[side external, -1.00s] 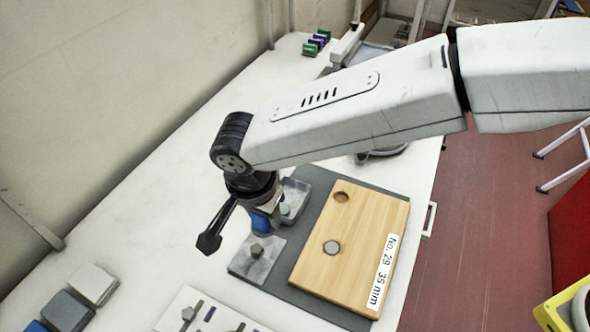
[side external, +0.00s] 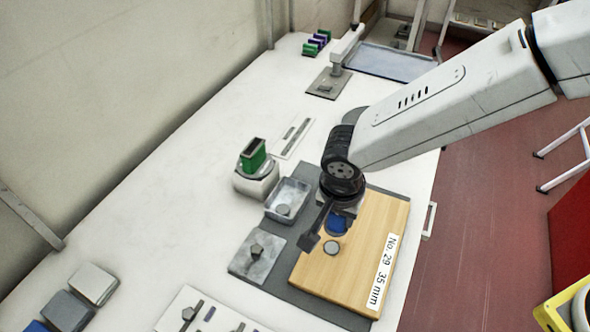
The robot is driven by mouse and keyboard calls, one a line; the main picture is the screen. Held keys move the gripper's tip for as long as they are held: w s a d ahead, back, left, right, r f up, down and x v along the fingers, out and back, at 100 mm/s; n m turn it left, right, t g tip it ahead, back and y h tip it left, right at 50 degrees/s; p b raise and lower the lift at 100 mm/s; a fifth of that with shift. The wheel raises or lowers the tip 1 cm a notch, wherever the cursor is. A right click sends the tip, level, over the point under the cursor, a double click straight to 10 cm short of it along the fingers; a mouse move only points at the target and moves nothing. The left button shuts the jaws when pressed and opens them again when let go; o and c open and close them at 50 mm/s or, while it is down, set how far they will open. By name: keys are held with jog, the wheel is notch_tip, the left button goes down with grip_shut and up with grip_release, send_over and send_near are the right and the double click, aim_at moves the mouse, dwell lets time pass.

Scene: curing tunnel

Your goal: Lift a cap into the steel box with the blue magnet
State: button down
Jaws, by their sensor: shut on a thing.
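My gripper (side external: 340,208) is shut on the blue magnet (side external: 337,225) and holds it over the wooden board (side external: 345,285). A round silver cap (side external: 331,248) sits in the board, just below the magnet in the picture. I cannot tell the height of the gap between them. The open steel box (side external: 301,190) stands left of my gripper, with a small grey piece (side external: 284,210) inside it. My arm hides the far part of the board.
A grey plate with a knob (side external: 257,251) lies left of the board, on a dark mat (side external: 265,281). Grey blocks (side external: 67,311) sit at front left. The white table's left middle is clear.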

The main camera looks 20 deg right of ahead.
jog(key=shift+f, duration=0.15)
jog(key=shift+f, duration=2.9)
jog(key=shift+f, duration=0.45)
jog(key=shift+r, duration=2.5)
dwell(0.5)
jog(key=shift+w, duration=0.15)
dwell(0.4)
jog(key=shift+w+a+r, duration=0.1)
jog(key=shift+w+a, duration=0.1)
jog(key=shift+w, duration=0.35)
jog(key=shift+w+a, duration=0.2)
jog(key=shift+w, duration=0.3)
jog(key=w+a+r, duration=0.1)
jog(key=w+a, duration=0.1)
jog(key=w, duration=1.1)
jog(key=shift+w+r, duration=0.3)
jog(key=shift+r, duration=0.05)
